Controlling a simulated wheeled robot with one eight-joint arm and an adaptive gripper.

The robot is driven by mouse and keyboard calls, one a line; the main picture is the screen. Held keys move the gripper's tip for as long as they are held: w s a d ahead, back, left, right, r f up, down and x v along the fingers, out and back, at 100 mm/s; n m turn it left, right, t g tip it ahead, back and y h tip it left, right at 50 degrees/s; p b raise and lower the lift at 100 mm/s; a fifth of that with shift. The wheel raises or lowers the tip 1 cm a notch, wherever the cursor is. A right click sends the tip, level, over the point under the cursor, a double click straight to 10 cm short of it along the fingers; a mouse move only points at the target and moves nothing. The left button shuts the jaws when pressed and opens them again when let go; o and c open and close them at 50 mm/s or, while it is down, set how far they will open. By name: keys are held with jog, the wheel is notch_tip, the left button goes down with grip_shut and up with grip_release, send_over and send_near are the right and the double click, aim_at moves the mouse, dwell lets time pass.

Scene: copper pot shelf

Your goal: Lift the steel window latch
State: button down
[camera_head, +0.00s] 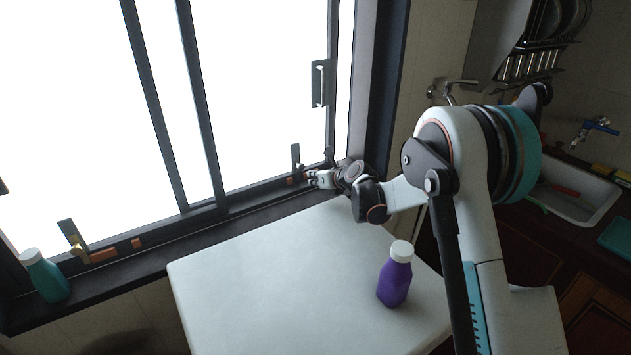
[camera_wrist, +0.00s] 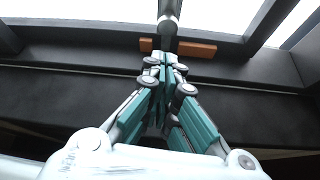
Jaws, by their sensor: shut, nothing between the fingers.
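The steel window latch (camera_head: 296,156) is a narrow grey upright plate at the lower right of the window frame. In the wrist view its grey bar and rounded steel knob (camera_wrist: 168,22) stand straight ahead of the fingertips, with orange-brown blocks (camera_wrist: 196,48) beside its base. My gripper (camera_head: 314,178) is just to the right of the latch's foot, low by the sill. In the wrist view my gripper (camera_wrist: 165,66) has its teal-padded fingers together with nothing between them. The fingertips overlap the latch's lower end in that view; I cannot tell whether they touch it.
A similar latch with a brass knob (camera_head: 72,238) is at the window's lower left, by a teal bottle (camera_head: 45,276). A purple bottle (camera_head: 395,275) stands on the white counter (camera_head: 260,290) below my arm. A sink (camera_head: 570,190) is at right. The counter's left part is clear.

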aim_at(301, 168)
jog(key=b+x, duration=0.2)
jog(key=x, duration=0.4)
jog(key=shift+w+a+f, duration=0.15)
jog(key=shift+w+f, duration=0.1)
jog(key=shift+r, duration=0.15)
notch_tip(301, 168, up, 4)
jog(key=shift+p, duration=1.1)
